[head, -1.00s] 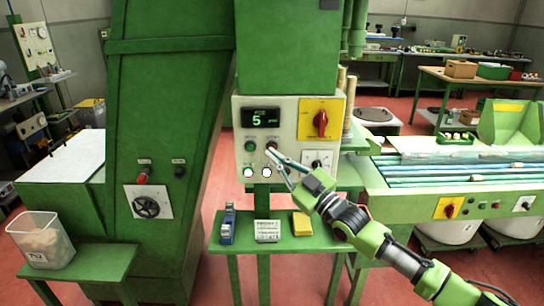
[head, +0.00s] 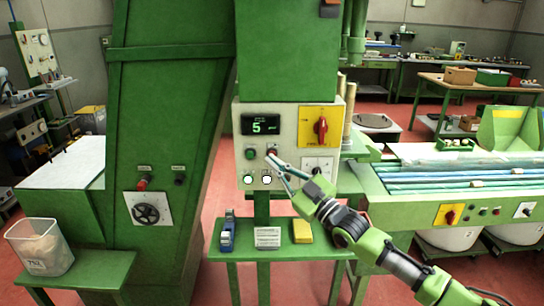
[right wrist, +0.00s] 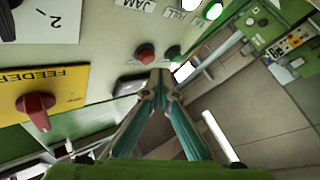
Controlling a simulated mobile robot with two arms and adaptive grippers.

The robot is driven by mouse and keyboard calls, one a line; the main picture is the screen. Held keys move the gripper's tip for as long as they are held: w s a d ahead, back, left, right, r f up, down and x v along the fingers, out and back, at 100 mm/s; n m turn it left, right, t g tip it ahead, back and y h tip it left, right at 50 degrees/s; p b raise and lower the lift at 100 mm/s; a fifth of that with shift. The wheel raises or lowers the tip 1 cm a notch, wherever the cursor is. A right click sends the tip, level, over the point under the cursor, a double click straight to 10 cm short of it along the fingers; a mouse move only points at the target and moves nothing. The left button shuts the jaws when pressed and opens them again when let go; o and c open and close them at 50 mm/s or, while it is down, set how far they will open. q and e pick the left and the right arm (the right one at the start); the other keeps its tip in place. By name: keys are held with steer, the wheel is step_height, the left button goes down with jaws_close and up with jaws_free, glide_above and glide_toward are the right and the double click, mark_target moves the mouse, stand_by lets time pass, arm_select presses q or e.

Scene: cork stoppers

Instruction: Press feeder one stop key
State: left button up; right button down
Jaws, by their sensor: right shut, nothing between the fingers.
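The feeder control panel (head: 310,150) is a pale plate on the green machine, with a display (head: 262,122) reading 5. Below the display are a green key (head: 251,153) and a red key (head: 272,150). The red key also shows in the right wrist view (right wrist: 146,54), beside the dark green key (right wrist: 173,52). My right gripper (head: 269,157) is shut and empty, its tips just below the red key in the head view. In the right wrist view the closed tips (right wrist: 160,76) lie close to both keys; contact cannot be told. My left gripper is not in view.
A yellow plate with a red rotary switch (head: 320,126) and a white dial plate (head: 318,165) are on the panel's right. Two lamps, one green (head: 248,180), one white (head: 267,180), sit below the keys. A shelf (head: 275,252) below carries small items.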

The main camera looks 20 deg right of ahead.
stand_by(0.4)
steer(key=shift+w+d+b, duration=0.1)
steer(key=shift+w+b, duration=0.3)
steer(key=shift+w, duration=0.05)
steer(key=shift+w+d+b, duration=0.15)
steer(key=shift+w+b, duration=0.25)
steer(key=shift+b, duration=0.1)
stand_by(0.5)
stand_by(0.3)
steer(key=shift+s+a+p, duration=0.25)
steer(key=shift+s+p, duration=0.5)
steer(key=shift+s, duration=0.1)
